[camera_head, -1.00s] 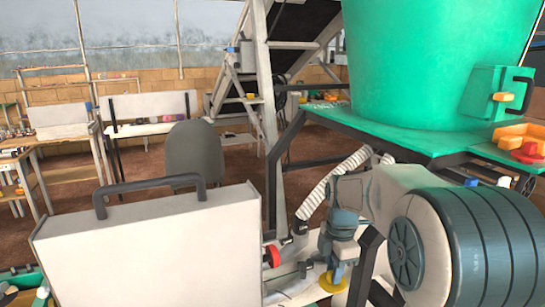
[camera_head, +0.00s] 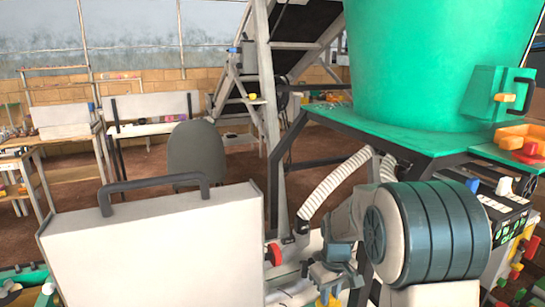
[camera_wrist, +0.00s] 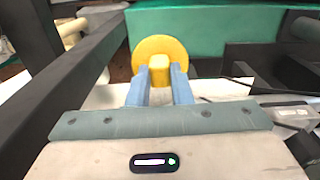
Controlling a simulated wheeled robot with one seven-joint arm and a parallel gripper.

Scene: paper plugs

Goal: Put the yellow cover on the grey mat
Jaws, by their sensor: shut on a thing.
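The yellow cover (camera_wrist: 160,48) is a round disc with a raised square knob, seen in the wrist view. My gripper (camera_wrist: 160,75) is shut on the knob with its two blue fingers. In the head view, my gripper (camera_head: 325,290) is low and right of the middle, and only a bit of the yellow cover (camera_head: 328,301) shows at the bottom edge. I cannot make out the grey mat with certainty in either view.
A large white case (camera_head: 155,245) with a black handle stands at the left front. A green tub (camera_head: 440,60) stands on a green-topped frame (camera_head: 400,135) behind my arm. A panel with buttons (camera_head: 505,225) is at the right. A grey chair (camera_head: 197,150) stands farther back.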

